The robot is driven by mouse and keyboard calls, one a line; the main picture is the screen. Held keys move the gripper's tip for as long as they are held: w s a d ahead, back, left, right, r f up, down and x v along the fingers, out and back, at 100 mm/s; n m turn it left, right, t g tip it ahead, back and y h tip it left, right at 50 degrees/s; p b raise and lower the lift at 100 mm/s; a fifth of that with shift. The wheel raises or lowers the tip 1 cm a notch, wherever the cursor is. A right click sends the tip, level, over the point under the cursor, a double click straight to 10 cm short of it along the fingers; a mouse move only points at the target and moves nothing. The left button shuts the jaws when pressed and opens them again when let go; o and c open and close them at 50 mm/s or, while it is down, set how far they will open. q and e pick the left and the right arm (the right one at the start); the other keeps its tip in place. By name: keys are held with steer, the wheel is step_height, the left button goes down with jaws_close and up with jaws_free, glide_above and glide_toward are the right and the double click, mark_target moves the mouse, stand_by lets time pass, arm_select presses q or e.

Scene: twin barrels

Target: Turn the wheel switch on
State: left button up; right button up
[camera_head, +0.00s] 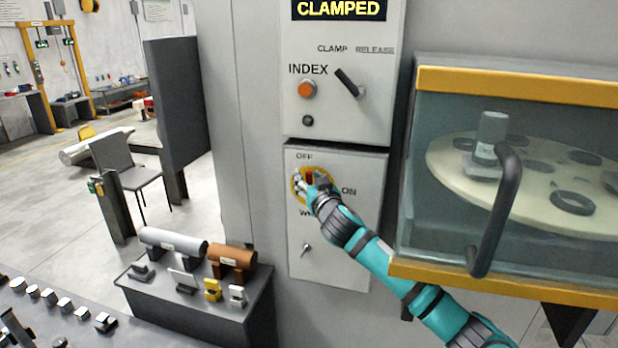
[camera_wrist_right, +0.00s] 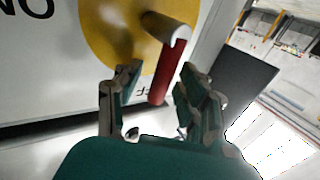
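The wheel switch is a yellow disc (camera_head: 296,186) with a red handle (camera_head: 310,175) on the lower grey panel, between the OFF label above it and the ON label at its right. My right gripper (camera_head: 309,184) is at the disc and hides part of it. In the right wrist view, the yellow disc (camera_wrist_right: 105,35) fills the top, and the red handle (camera_wrist_right: 166,78) with its pale end reaches between the two fingers of my gripper (camera_wrist_right: 155,85). The fingers are apart, with a clear gap on the left side of the handle. My left gripper is out of view.
Above is a panel with an orange INDEX button (camera_head: 306,89), a black clamp lever (camera_head: 349,83) and a CLAMPED display (camera_head: 339,10). A glass-fronted cabinet with a black door handle (camera_head: 496,210) stands at right. A low bench (camera_head: 215,308) with cylinders is below left.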

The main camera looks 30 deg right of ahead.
jaws_close()
steer(key=shift+w+f, duration=0.2)
steer(key=shift+f, duration=0.05)
stand_by(0.3)
